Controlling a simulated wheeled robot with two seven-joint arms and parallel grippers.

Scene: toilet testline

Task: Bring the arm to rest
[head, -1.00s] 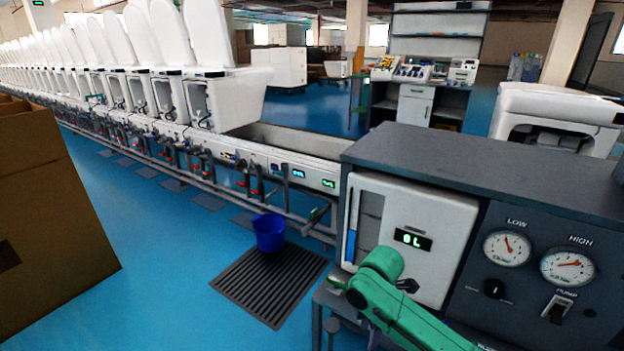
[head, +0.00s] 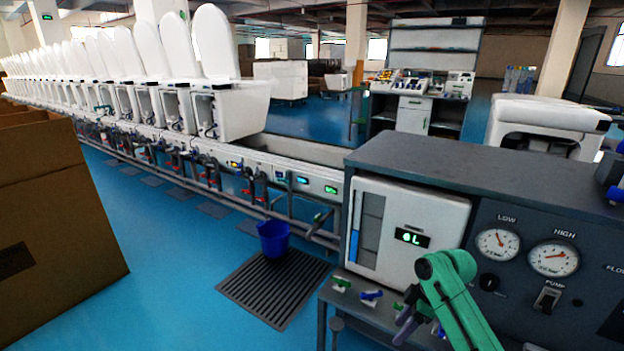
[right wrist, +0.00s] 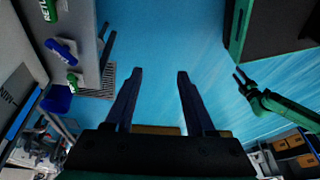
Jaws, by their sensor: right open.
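My right arm, green, comes in from the lower right in the head view, bent in front of the grey test cabinet. Its right gripper (head: 404,328) points down beside the low shelf, partly cut by the arm. In the right wrist view the two dark fingers of the right gripper (right wrist: 155,74) stand apart with only blue floor between them; it is empty. Another green arm, my left one, shows at the right of that view, with its small dark left gripper (right wrist: 240,80) forked and empty over the floor. The left arm is not in the head view.
The grey cabinet (head: 480,170) with gauges stands at right. Green and blue handles (head: 370,295) lie on the shelf before it. A blue bucket (head: 273,238) stands on a floor grate (head: 270,290). A cardboard box (head: 60,230) is at left.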

